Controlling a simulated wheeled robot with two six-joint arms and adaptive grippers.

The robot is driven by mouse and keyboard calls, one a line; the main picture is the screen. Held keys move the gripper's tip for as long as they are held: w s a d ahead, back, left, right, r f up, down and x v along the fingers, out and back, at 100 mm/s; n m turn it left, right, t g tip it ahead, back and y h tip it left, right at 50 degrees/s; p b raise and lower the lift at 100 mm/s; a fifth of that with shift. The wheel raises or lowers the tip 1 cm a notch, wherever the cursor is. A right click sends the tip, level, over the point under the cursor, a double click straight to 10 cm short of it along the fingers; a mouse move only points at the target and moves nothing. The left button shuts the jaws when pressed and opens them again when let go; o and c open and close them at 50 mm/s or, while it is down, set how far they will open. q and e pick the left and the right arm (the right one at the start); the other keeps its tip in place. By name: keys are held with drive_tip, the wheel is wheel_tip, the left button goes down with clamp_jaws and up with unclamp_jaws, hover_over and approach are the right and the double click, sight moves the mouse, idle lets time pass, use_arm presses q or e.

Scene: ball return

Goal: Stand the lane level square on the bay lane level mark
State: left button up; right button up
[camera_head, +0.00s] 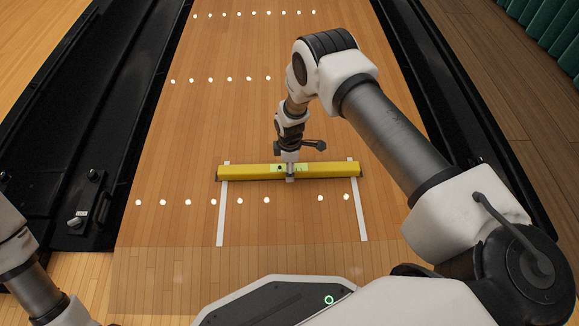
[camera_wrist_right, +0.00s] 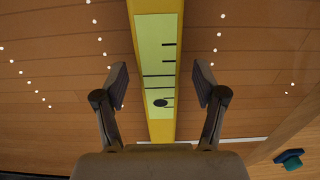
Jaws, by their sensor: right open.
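The lane level is a long yellow bar (camera_head: 245,172) with dark ends and a pale green window. It lies crosswise on the wooden lane, its ends over the upper parts of two white strips (camera_head: 221,212) (camera_head: 359,215). In the right wrist view the level (camera_wrist_right: 161,131) runs between my fingers, with a dark oval bubble and black lines in its window. My right gripper (camera_wrist_right: 160,86) is open, one finger either side of the level, with gaps showing. In the head view the right gripper (camera_head: 290,176) is over the bar's middle. My left gripper is out of view.
Dark gutters (camera_head: 95,140) flank the lane. A small latch-like fitting (camera_head: 77,218) sits in the left one. White dots mark the lane in rows. A small blue-green object (camera_wrist_right: 289,158) shows at the wrist view's lower right. The lane beyond the level is clear.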

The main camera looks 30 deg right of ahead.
wheel_tip(320, 180, up, 12)
drive_tip(key=shift+f, duration=0.15)
